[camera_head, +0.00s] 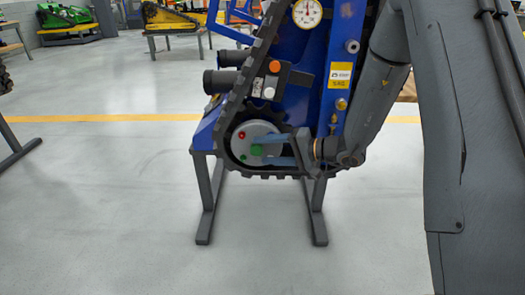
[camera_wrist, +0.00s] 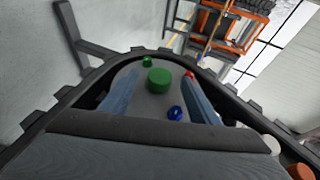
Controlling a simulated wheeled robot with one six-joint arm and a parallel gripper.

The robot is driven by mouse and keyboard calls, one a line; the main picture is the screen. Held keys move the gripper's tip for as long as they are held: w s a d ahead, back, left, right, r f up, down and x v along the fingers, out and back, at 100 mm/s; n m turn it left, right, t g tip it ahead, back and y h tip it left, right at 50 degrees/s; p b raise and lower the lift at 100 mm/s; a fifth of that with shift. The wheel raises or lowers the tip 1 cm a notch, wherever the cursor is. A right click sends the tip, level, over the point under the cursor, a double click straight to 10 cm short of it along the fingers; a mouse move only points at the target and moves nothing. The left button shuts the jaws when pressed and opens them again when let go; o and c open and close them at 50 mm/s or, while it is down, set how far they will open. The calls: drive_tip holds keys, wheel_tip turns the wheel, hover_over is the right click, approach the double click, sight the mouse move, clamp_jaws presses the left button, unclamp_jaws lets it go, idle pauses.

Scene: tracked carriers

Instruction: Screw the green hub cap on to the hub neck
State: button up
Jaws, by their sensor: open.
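The green hub cap (camera_wrist: 159,80) is a round green cylinder near the middle of the grey wheel disc (camera_wrist: 150,105) in the wrist view. In the head view the green cap (camera_head: 256,150) shows at the disc's middle. The hub neck is not visible; the cap seems to cover it, and I cannot tell how tightly it is seated. My gripper (camera_head: 265,150) is open in front of the disc. In the wrist view its blue-grey fingers (camera_wrist: 160,84) stand on either side of the cap, with a visible gap to each.
A black toothed track (camera_head: 232,118) wraps round the disc. The blue carrier (camera_head: 312,75) stands on grey legs (camera_head: 205,205).

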drive_tip(key=v, duration=0.6)
drive_tip(key=shift+p, duration=0.35)
drive_tip(key=s+a+r+n+g+h, duration=0.2)
drive_tip(key=s+a+g, duration=0.25)
drive_tip(key=s, duration=0.45)
drive_tip(key=s+a+r+n+g+h, duration=0.1)
drive_tip(key=s+a+r+n+g, duration=0.1)
drive_tip(key=s+a+g, duration=0.5)
drive_tip(key=s+d+r+n+t+h, duration=0.1)
drive_tip(key=s+d+n+h, duration=0.2)
drive_tip(key=s, duration=0.4)
drive_tip(key=s+d+r+n+t+h, duration=0.1)
drive_tip(key=s+d+t+h, duration=0.15)
drive_tip(key=s+h, duration=0.4)
drive_tip(key=s+d+r+m+p, duration=0.1)
drive_tip(key=d+r+m+p, duration=0.1)
drive_tip(key=d+r+p, duration=0.6)
drive_tip(key=s+d+r+m+t+p, duration=0.1)
drive_tip(key=s+d+r+m+p, duration=0.1)
drive_tip(key=d+r+p, duration=0.7)
wheel_tip(320, 180, up, 2)
drive_tip(key=p, duration=0.7)
drive_tip(key=shift+r+t+h, duration=0.2)
drive_tip(key=shift+t+h, duration=0.1)
drive_tip(key=shift+h, duration=0.05)
